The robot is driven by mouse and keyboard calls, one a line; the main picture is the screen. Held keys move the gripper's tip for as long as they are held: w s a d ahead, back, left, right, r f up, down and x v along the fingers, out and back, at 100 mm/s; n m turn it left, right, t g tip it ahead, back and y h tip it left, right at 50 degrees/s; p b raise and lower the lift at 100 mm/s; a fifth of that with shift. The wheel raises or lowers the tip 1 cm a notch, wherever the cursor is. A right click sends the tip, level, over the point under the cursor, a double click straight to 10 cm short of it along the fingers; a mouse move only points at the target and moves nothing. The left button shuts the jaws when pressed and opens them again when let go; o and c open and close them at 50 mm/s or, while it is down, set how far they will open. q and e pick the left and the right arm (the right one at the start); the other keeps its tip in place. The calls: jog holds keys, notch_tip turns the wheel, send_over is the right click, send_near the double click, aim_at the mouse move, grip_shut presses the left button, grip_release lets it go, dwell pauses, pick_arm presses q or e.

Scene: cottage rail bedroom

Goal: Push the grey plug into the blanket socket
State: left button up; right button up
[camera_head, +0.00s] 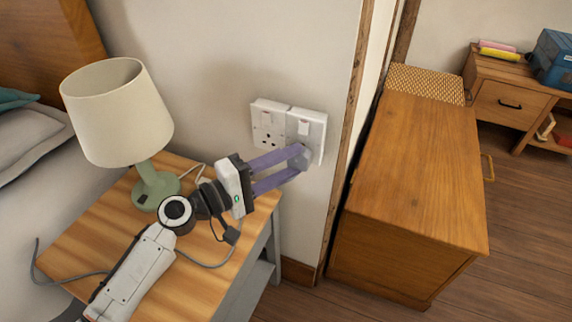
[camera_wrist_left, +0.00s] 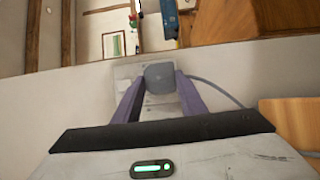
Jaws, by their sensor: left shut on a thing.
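My left gripper (camera_head: 301,160) is shut on the grey plug (camera_head: 308,155), in front of the wall. A white double socket (camera_head: 267,119) is on the wall; its left outlet is empty with its holes showing. The plug is at the lower part of the right outlet (camera_head: 312,123) and covers its holes. In the left wrist view the plug (camera_wrist_left: 160,76) sits between the two purple fingers, in front of the pale plate (camera_wrist_left: 128,73). Whether its pins are in the holes is hidden. My right gripper is not in view.
A wooden nightstand (camera_head: 95,235) below my left arm carries a lamp (camera_head: 118,112) with a green base. Grey cable (camera_head: 60,278) lies over it. A wooden chest (camera_head: 420,170) stands right of the wall's corner post. A bed (camera_head: 30,150) is at left.

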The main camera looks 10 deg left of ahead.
pick_arm(q)
jog(key=shift+w+d, duration=0.1)
jog(key=shift+w, duration=0.4)
jog(key=o, duration=1)
jog(key=b+v, duration=0.1)
jog(key=v, duration=0.9)
jog(key=shift+s, duration=0.15)
